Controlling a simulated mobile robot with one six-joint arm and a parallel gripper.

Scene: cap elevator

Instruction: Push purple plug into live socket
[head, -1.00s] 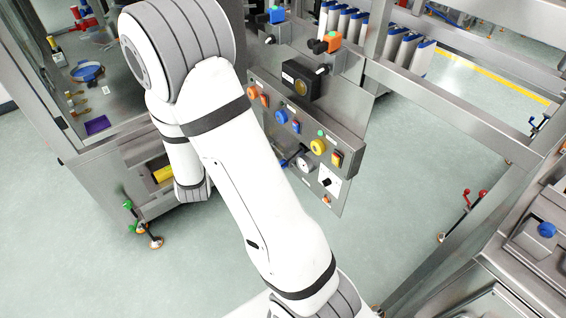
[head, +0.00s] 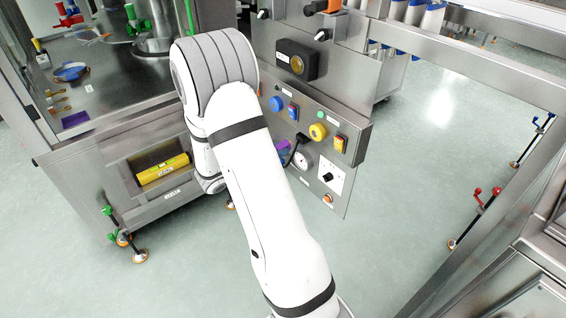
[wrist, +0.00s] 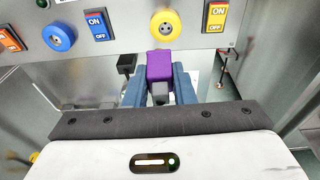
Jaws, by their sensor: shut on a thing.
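My gripper (wrist: 160,82) is shut on the purple plug (wrist: 160,65), with one blue-grey finger on each side. In the wrist view the plug stands just below the yellow round socket (wrist: 165,27), in line with it and apart from its face. The blue round socket (wrist: 59,36) is further left on the same panel. In the head view the yellow socket (head: 317,131) has a green lamp (head: 318,116) above it, and the blue socket (head: 276,104) is to its left.
A black block (wrist: 126,63) is left of the plug. Open floor lies to the right.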

